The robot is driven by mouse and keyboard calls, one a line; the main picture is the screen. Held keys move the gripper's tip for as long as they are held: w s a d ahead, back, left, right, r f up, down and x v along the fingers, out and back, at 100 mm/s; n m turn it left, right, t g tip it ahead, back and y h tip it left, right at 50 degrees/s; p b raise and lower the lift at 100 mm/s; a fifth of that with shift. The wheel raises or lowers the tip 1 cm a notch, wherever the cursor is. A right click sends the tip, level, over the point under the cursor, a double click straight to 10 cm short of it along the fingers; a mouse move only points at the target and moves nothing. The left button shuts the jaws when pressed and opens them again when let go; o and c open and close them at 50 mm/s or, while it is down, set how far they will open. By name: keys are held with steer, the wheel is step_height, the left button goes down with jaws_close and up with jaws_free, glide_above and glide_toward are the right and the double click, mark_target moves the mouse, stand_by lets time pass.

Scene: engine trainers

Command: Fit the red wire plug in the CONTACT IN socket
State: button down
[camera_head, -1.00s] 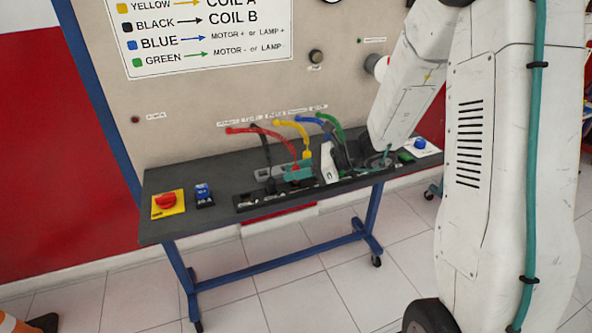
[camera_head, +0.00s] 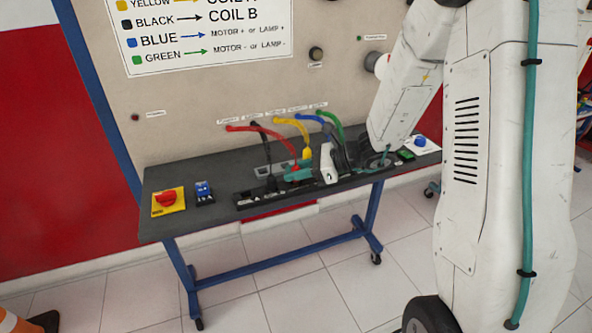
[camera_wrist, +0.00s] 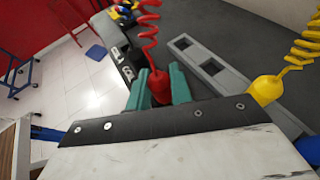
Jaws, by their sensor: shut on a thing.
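The red wire plug (camera_wrist: 160,86) is held between the two teal fingers of my gripper (camera_wrist: 158,92) in the wrist view, with its coiled red wire (camera_wrist: 149,30) rising from it. In the head view my gripper (camera_head: 299,173) is low over the black strip at the front of the bench, and the red wire (camera_head: 262,129) runs down to it from the panel. The black socket strip (camera_wrist: 122,58) shows beside the gripper in the wrist view. The plug's lower end and the socket under it are hidden, so I cannot tell whether it is seated.
A yellow plug (camera_wrist: 265,90) stands in the grey slotted strip (camera_wrist: 212,66), close to my gripper. Black, blue (camera_head: 308,117) and green wires hang nearby. A red knob on a yellow box (camera_head: 167,201) and a blue switch (camera_head: 203,192) sit at the bench's left.

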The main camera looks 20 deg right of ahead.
steer(key=shift+f, duration=0.4)
steer(key=c, duration=1.5)
jaws_free()
steer(key=shift+d, duration=0.1)
steer(key=shift+r+v, duration=0.25)
steer(key=shift+v, duration=0.9)
steer(key=shift+r+v, duration=0.25)
steer(key=shift+v, duration=0.95)
steer(key=shift+r, duration=2.65)
